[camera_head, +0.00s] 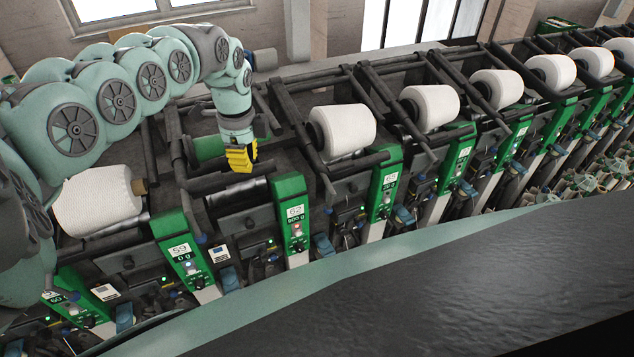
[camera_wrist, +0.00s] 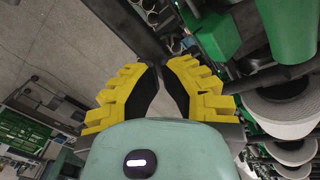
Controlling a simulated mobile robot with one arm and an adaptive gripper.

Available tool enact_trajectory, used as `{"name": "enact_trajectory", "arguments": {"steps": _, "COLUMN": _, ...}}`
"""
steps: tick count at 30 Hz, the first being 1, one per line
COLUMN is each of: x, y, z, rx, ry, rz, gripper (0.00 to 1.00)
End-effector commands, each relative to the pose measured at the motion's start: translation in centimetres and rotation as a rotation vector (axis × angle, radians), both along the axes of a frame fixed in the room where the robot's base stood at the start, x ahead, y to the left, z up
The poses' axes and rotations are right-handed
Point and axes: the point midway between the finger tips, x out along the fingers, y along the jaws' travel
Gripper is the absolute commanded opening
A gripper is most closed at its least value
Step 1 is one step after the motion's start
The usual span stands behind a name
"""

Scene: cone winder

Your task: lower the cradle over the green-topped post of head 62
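The green-topped post (camera_head: 290,207) of head 62 stands in the middle of the head view, with a white number label and an 800 g reading. Dark cradle bars (camera_head: 222,182) lie behind it, to its left. A green tube (camera_head: 208,147) lies farther back, partly behind my arm. My gripper (camera_head: 241,165) points down, above and behind the post, close to the cradle bar. I cannot tell whether it touches it. In the wrist view the yellow fingers (camera_wrist: 160,67) come together at the tips, and a dark bar (camera_wrist: 135,28) runs past beyond them. Nothing is clearly held between them.
A white cone (camera_head: 98,200) lies at the head on the left, and another cone (camera_head: 343,130) at the head on the right. More heads with cones run back to the right. A broad dark surface (camera_head: 450,285) fills the lower right.

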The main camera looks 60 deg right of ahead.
Motion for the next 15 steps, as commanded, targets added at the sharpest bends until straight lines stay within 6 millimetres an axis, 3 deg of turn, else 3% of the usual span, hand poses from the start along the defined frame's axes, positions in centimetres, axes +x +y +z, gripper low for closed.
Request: {"name": "enact_trajectory", "arguments": {"steps": 15, "x": 0.0, "y": 0.0, "z": -3.2, "rx": 0.000, "ry": 0.000, "rz": 0.002, "gripper": 0.00}}
